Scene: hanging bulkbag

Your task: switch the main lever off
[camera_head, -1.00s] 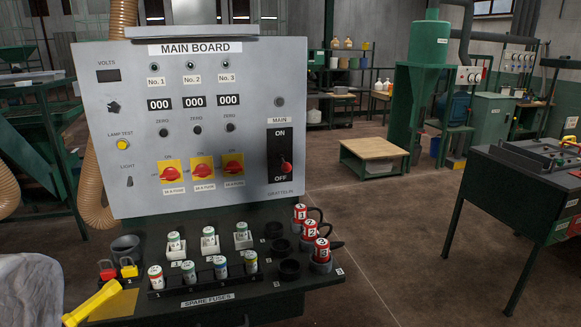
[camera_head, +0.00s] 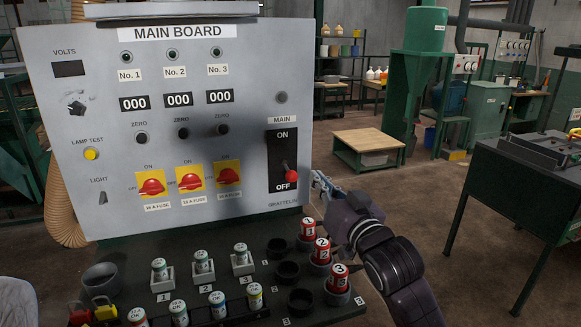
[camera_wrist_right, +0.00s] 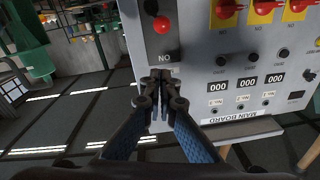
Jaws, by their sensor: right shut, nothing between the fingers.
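The main lever (camera_head: 291,176) has a red knob on a short stem, in the black MAIN plate (camera_head: 282,146) at the board's right. In the head view its knob is low, just above the OFF label; I cannot tell its exact setting. The right wrist view shows the board upside down, with the red knob (camera_wrist_right: 161,24) beyond the fingertips. My right gripper (camera_head: 320,182) is at the board's right edge, right of the lever and apart from it. In the wrist view its fingers (camera_wrist_right: 160,78) are shut and empty, near the ON label. My left gripper is not in view.
The grey main board (camera_head: 60,220) carries several red rotary switches left of the lever. A low wooden-topped table (camera_head: 367,140) stands behind.

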